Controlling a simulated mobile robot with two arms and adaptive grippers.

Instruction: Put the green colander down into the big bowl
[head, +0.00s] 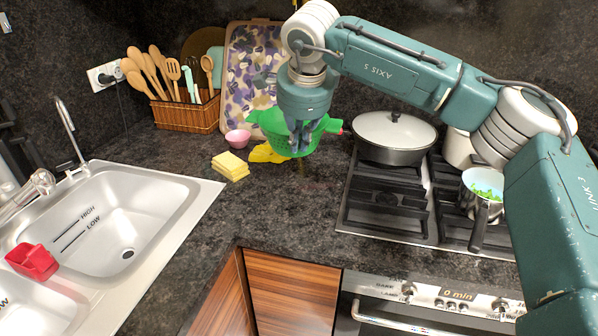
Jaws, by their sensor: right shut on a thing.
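The green colander (272,124) hangs in the air over the back of the dark counter, left of the stove. My right gripper (300,142) comes down from above and is shut on the colander; its fingers cover part of the colander's near side. I cannot make out a big bowl in this view. My left gripper is not in view.
A yellow item (266,154) and yellow sponges (230,166) lie below and left of the colander. A lidded pan (394,134) and a saucepan (481,190) are on the stove. A utensil basket (186,115) stands behind. The front counter (270,210) is clear.

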